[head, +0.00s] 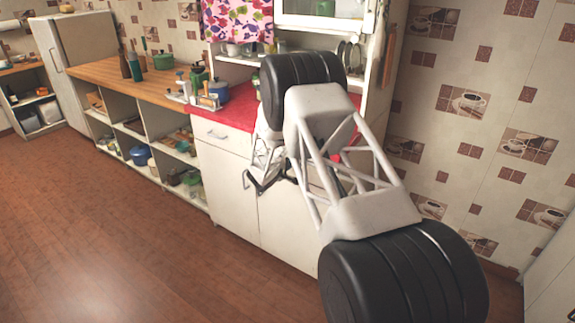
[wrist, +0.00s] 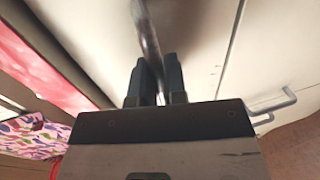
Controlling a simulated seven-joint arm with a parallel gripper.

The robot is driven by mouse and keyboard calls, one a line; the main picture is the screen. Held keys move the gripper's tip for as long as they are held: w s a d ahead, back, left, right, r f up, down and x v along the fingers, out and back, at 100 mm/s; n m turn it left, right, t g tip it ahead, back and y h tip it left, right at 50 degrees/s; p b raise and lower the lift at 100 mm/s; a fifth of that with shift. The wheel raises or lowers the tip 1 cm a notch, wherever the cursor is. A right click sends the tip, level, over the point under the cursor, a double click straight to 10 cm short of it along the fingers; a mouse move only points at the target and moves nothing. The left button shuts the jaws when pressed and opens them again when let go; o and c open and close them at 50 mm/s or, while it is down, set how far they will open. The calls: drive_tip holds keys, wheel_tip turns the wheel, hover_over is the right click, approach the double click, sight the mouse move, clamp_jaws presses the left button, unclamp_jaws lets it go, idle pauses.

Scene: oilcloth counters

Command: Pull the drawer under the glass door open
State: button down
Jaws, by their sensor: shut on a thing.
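The glass door (head: 322,22) is at the top of the cupboard in the head view. My arm hides most of the drawer front below it and the red counter. In the wrist view a pale drawer front (wrist: 205,45) fills the middle, with a metal bar handle (wrist: 148,35) across it. My gripper (wrist: 157,62) has its two dark fingers closed on this handle, one on each side. How far the drawer stands out from the cupboard cannot be told. In the head view my fingers are largely hidden by my arm.
The red oilcloth counter (head: 238,108) lies above another drawer (head: 222,136) on the left. A blue pot (head: 217,91) and bottles stand there. Another bar handle (wrist: 272,105) is at the right in the wrist view. The wooden floor (head: 110,220) at the left is clear.

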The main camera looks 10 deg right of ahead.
drive_tip(key=f+v, duration=0.3)
drive_tip(key=v, duration=1.1)
drive_tip(key=s+a+f+v, duration=0.1)
drive_tip(key=f+v, duration=0.2)
drive_tip(key=v, duration=1)
drive_tip(key=shift+s+a, duration=0.2)
drive_tip(key=shift+r, duration=0.15)
drive_tip(key=c, duration=1.2)
unclamp_jaws()
drive_tip(key=shift+v, duration=3.95)
drive_tip(key=shift+d, duration=0.1)
